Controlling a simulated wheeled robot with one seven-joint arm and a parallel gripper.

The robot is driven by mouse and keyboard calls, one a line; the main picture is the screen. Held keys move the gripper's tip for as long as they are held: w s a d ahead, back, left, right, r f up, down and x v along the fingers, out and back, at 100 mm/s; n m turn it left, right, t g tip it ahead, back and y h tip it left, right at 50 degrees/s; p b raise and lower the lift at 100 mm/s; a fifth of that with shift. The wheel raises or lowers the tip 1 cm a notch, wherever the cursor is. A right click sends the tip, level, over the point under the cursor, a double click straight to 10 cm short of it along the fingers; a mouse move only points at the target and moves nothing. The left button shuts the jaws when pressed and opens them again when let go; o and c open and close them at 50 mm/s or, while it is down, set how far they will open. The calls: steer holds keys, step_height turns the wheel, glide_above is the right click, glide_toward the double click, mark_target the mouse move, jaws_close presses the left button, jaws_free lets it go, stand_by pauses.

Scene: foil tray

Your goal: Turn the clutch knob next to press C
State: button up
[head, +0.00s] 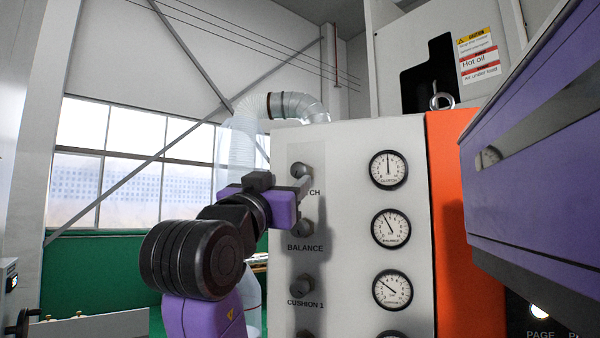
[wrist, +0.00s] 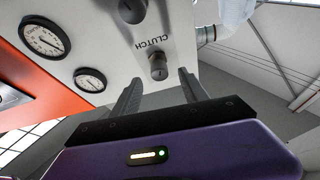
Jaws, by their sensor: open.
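The clutch knob (head: 301,171) is a dark round knob at the top of the knob column on the white panel. Its label is partly hidden by my gripper in the head view, with only "CH" showing. In the wrist view, which is upside down, the clutch knob (wrist: 158,66) sits by the word CLUTCH. My gripper (head: 302,188) is open in front of the panel at the clutch knob. In the wrist view my gripper's fingers (wrist: 159,80) stand apart with the knob seen between and just beyond their tips; I cannot tell whether they touch it.
Below are the balance knob (head: 302,228) and the cushion 1 knob (head: 303,286). Several gauges, the top one (head: 388,169) included, line the panel's right side. An orange strip (head: 449,220) borders the panel. A purple box-like body (head: 530,160) fills the right foreground. No press letter is readable.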

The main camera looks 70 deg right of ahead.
mark_target(297, 175)
steer(key=shift+s+d+r, duration=0.15)
steer(key=shift+d+r, duration=0.1)
steer(key=shift+r, duration=0.05)
steer(key=p+x, duration=0.2)
steer(key=x, duration=0.5)
steer(key=shift+d+p, duration=0.1)
steer(key=shift+p, duration=0.3)
jaws_close()
steer(key=shift+f, duration=0.1)
